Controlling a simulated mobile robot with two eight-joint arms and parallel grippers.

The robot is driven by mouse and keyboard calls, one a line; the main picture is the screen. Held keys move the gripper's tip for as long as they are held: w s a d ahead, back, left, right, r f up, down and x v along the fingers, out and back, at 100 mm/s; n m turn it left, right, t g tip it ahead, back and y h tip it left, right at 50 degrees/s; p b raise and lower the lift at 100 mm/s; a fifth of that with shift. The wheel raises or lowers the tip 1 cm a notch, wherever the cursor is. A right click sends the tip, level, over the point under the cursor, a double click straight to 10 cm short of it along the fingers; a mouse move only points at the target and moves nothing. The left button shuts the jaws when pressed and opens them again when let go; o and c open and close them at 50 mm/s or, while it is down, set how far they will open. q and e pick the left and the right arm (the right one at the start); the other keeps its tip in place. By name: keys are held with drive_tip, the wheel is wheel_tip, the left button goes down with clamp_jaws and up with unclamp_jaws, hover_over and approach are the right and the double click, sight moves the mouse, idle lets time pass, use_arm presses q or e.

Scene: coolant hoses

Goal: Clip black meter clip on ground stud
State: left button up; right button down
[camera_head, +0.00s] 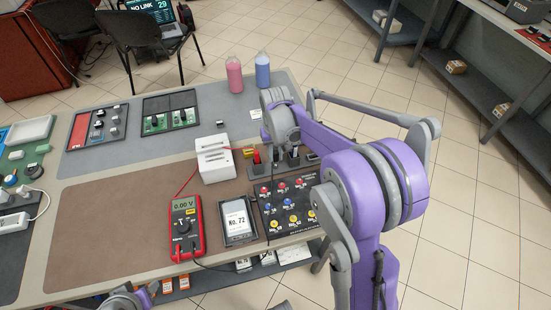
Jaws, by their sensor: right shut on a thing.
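My right arm reaches in from the right, and its gripper (284,157) points down behind the dark stud panel (283,208). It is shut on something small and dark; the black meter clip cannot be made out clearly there. The panel carries several red, blue and yellow studs; its labels are too small to tell which is the ground stud. The red multimeter (186,227) lies left of the panel and reads 0.00 V. A thin black lead runs from its lower end along the table's front edge and up across the panel. My left gripper is out of view.
A white box (215,158) and an upright red clip (257,157) are behind. Pink (234,75) and blue (262,71) bottles stand at the back.

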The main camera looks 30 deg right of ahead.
sight(276, 152)
wheel_tip(276, 152, up, 8)
drive_tip(key=shift+f, duration=0.25)
drive_tip(key=shift+r+p, duration=0.95)
drive_tip(key=shift+r, duration=0.65)
drive_tip(key=shift+s, duration=0.1)
drive_tip(key=s+d+f+b, duration=0.1)
drive_tip(key=s+d+f, duration=0.1)
drive_tip(key=s, duration=0.3)
drive_tip(key=s+d+f+b, duration=0.1)
drive_tip(key=s+d+f, duration=0.1)
drive_tip(key=s, duration=0.4)
drive_tip(key=s+d+f+b, duration=0.2)
drive_tip(key=s, duration=0.3)
drive_tip(key=shift+s+d, duration=0.2)
drive_tip(key=shift+s, duration=0.1)
drive_tip(key=shift+f+b, duration=0.45)
drive_tip(key=shift+f, duration=0.7)
